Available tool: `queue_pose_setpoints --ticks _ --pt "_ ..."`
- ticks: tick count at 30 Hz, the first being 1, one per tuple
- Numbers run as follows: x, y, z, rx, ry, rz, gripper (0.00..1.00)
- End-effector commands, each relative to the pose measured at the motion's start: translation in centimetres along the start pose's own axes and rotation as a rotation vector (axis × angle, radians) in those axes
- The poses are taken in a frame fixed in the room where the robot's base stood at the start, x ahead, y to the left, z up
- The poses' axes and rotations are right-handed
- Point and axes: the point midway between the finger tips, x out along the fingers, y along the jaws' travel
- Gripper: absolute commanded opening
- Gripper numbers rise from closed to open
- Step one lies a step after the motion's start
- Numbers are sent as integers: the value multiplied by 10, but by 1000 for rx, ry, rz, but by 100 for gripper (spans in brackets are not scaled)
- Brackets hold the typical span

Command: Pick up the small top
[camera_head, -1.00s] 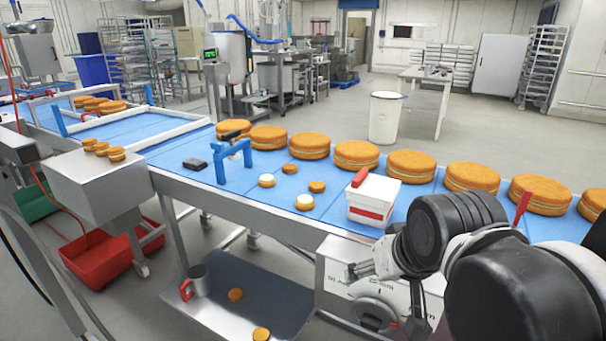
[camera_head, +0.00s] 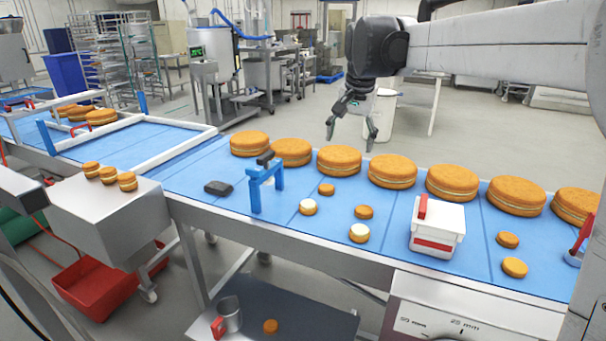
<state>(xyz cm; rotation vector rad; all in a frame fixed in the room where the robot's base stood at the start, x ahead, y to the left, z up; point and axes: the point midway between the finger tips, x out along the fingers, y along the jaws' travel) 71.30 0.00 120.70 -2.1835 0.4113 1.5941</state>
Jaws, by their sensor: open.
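Several small plain orange rounds lie on the blue belt; I cannot tell for sure which is the small top. One small round (camera_head: 327,189) is near the middle, and another (camera_head: 364,212) is in front of it. Two more, one behind (camera_head: 508,240) and one in front (camera_head: 514,267), lie right of the white box. Two small cream-topped rounds, left (camera_head: 308,207) and right (camera_head: 359,232), lie near the middle rounds. My gripper (camera_head: 351,142) points down with fingers spread, empty, above and apparently beyond the large filled rounds. It touches nothing visible.
A row of large filled rounds (camera_head: 392,171) lines the belt's far side. A white box (camera_head: 437,228) with a red handle stands on the belt (camera_head: 208,213). A blue stand (camera_head: 267,187) and a dark block (camera_head: 218,188) are left. Three small sandwiched rounds (camera_head: 108,175) sit on a metal housing.

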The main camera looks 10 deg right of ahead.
Motion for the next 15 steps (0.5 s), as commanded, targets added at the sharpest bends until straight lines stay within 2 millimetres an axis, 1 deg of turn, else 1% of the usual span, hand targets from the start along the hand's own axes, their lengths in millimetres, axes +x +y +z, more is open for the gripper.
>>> queue_pose_setpoints --ticks 1,6,11,15 --pt "4 -9 -16 21 -12 7 71" --pt "24 -32 -57 99 -52 32 71" --pt "50 -51 -91 172 -89 60 71" --pt "76 -64 -115 235 -119 85 71"
